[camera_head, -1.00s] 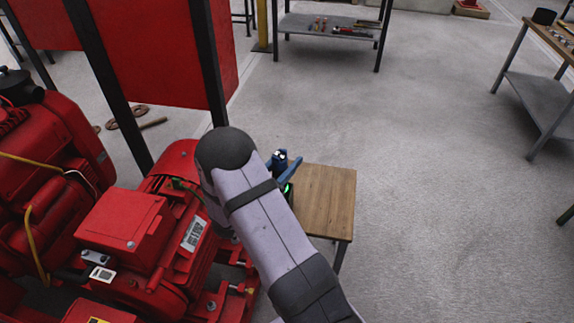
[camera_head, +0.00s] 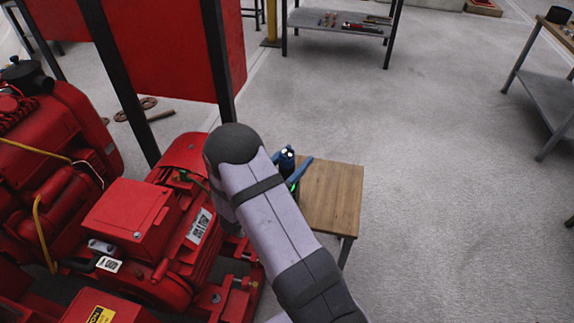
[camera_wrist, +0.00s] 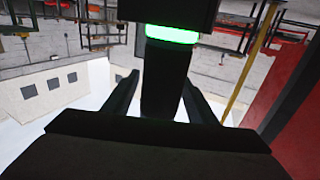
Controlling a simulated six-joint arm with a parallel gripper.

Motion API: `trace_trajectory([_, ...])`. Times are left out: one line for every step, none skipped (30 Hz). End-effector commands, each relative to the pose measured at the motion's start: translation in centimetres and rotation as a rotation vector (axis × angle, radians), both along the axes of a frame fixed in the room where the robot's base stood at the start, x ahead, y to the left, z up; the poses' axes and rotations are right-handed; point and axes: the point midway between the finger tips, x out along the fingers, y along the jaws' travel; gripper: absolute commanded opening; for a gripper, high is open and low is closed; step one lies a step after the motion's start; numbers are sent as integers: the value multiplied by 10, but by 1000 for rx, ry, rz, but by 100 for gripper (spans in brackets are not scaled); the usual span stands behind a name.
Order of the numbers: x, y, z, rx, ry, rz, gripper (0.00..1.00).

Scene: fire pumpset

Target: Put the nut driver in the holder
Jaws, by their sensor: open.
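I cannot pick out the nut driver or its holder with certainty. Several small tools (camera_head: 352,27) lie on a far metal shelf, too small to name. My gripper is mostly hidden behind my arm in the head view. In the wrist view the two dark fingers of my gripper (camera_wrist: 160,76) stand apart, with nothing clearly seen held. A dark blue body with light spots (camera_head: 287,155) and a slanted blue bar (camera_head: 300,172) show beside my arm at a small wooden table (camera_head: 333,200). I cannot tell whether these belong to my gripper.
A red pump set (camera_head: 150,225) stands close on the left, under and beside my arm. A red panel (camera_head: 160,50) on dark posts rises behind it. A workbench (camera_head: 548,95) stands at the right edge. The grey floor between is clear.

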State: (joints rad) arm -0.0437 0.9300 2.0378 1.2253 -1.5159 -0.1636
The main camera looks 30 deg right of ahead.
Motion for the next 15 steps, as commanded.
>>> trace_trajectory([0,0,4,0,0,0,52])
trace_trajectory([0,2,2,0,0,1,52])
trace_trajectory([-1,5,2,1,0,2,52])
trace_trajectory([-2,8,2,1,0,2,52])
trace_trajectory([-3,11,2,1,0,3,52])
trace_trajectory([-5,16,2,1,0,4,52])
trace_trajectory([-7,20,2,2,1,3,52])
trace_trajectory([-9,25,1,1,1,5,52])
trace_trajectory([-12,31,2,1,1,4,52])
trace_trajectory([-13,36,2,0,1,6,52])
trace_trajectory([-15,41,2,0,1,5,52])
trace_trajectory([-18,49,2,0,1,7,52])
trace_trajectory([-21,54,2,0,1,6,52])
trace_trajectory([-23,59,2,0,1,7,52])
trace_trajectory([-25,66,1,1,0,7,52])
